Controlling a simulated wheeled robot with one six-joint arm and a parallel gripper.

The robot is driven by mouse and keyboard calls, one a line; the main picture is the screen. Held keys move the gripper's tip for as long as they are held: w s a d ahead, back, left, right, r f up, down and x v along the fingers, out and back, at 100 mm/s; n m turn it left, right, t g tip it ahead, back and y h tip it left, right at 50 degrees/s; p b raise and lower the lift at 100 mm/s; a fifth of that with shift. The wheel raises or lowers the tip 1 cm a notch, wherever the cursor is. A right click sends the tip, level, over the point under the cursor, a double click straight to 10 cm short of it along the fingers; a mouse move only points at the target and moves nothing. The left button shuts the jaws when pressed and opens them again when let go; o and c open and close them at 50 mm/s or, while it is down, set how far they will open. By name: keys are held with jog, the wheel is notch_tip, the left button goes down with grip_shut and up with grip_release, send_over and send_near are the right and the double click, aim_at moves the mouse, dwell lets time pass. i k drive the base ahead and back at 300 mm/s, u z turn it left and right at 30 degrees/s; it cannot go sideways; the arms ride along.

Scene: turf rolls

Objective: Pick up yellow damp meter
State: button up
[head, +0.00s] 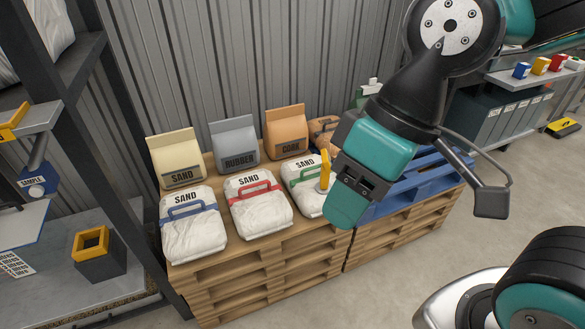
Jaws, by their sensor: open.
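A small yellow box-shaped device (541,65) stands on the grey shelf at the far right, between a blue one and a red one; it looks like the yellow damp meter, though it is too small to be sure. My gripper (352,192) hangs in the middle of the head view, in front of the pallet stack and well left of that shelf. It is open, and I see nothing held in it; its fingertips are hard to make out.
White sand bags (194,235) and several upright paper bags (234,145) stand on the wooden pallets (262,274). A blue pallet (410,185) lies behind my arm. A dark rack (108,115) is at left. A yellow-black object (563,127) lies on the floor at right.

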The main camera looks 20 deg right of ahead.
aim_at(323, 188)
jog(key=z, duration=0.2)
jog(key=i, duration=1)
jog(key=z, duration=0.75)
